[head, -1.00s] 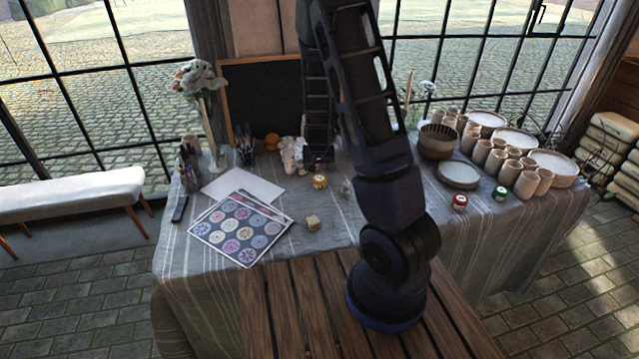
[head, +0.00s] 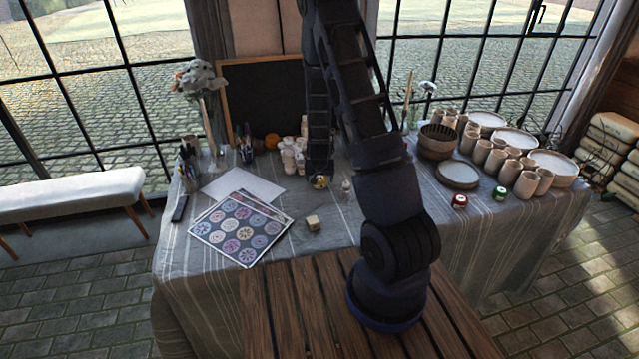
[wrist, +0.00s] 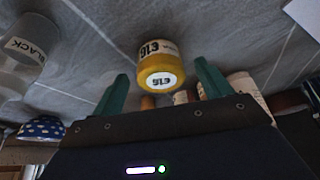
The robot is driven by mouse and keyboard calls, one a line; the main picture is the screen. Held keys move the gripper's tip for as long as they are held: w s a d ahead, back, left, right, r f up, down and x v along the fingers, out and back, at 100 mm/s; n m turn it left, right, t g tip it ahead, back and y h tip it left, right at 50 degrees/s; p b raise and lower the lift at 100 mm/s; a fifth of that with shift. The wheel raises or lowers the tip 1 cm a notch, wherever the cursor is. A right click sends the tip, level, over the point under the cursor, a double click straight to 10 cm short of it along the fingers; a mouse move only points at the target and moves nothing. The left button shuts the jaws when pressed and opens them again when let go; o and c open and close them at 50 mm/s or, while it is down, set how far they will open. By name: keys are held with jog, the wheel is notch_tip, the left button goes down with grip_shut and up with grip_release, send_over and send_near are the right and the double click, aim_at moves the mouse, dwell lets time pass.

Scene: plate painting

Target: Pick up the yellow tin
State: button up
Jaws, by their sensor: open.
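My gripper (wrist: 160,80) is open, with one green finger on each side of the tin in the wrist view. The tin appears between or just beyond the fingertips, with no visible contact. My gripper's fingers are hard to make out in the head view.
A jar labelled BLACK (wrist: 25,50) stands to the left in the wrist view. A small wooden block (head: 313,223) and a pattern sheet (head: 240,228) lie nearer. A red tin (head: 460,201), a green tin (head: 499,193) and several cups (head: 497,160) stand to the right.

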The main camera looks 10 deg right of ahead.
jog(key=shift+w+f, duration=0.25)
jog(key=shift+f, duration=0.35)
jog(key=c, duration=1.1)
jog(key=shift+r, duration=0.1)
